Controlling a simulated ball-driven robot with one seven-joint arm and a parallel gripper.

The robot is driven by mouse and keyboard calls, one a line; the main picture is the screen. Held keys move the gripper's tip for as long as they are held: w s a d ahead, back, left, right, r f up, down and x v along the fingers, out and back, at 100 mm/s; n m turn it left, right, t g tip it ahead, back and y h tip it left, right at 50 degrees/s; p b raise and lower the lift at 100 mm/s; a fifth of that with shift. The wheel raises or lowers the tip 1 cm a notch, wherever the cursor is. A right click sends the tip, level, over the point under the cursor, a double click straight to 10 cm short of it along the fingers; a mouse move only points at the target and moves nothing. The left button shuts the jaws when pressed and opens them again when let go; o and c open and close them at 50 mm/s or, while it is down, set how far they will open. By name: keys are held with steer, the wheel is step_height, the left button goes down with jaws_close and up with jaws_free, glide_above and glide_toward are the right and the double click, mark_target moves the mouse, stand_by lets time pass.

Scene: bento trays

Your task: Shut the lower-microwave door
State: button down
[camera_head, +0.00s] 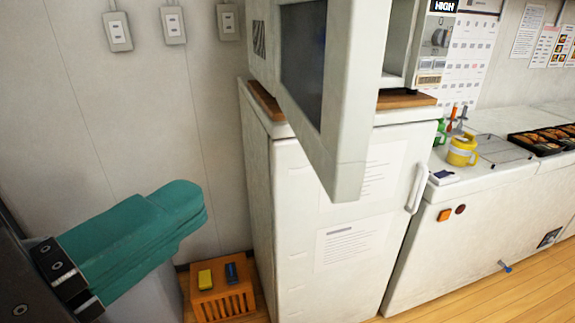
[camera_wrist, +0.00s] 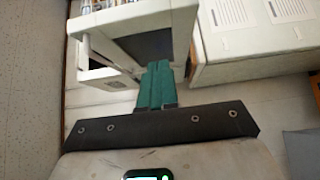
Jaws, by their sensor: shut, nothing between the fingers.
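The microwave (camera_head: 262,48) stands on top of a white fridge, cut off by the top edge in the head view. Its white door (camera_head: 352,85) with a dark window stands wide open, swung out toward me past the fridge front. Part of the cavity and the control panel (camera_head: 435,40) show to the right of the door. My gripper (camera_head: 190,203) has teal fingers, closed together and empty, at the lower left, apart from the door in the head view. In the wrist view the closed fingers (camera_wrist: 158,82) overlap a white, dark-windowed part; contact cannot be told.
The white fridge (camera_head: 300,190) carries papers and a handle at its right. An orange crate (camera_head: 222,302) with a yellow and a blue item stands on the floor left of it. A counter (camera_head: 480,190) with a yellow mug (camera_head: 462,150) and bento trays (camera_head: 540,140) is at right.

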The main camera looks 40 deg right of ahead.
steer(key=p, duration=0.2)
glide_toward(334, 132)
steer(key=w+d, duration=0.2)
steer(key=w, duration=0.2)
steer(key=d, duration=0.1)
steer(key=s+d, duration=0.1)
steer(key=shift+s+d, duration=0.4)
steer(key=shift+d, duration=0.3)
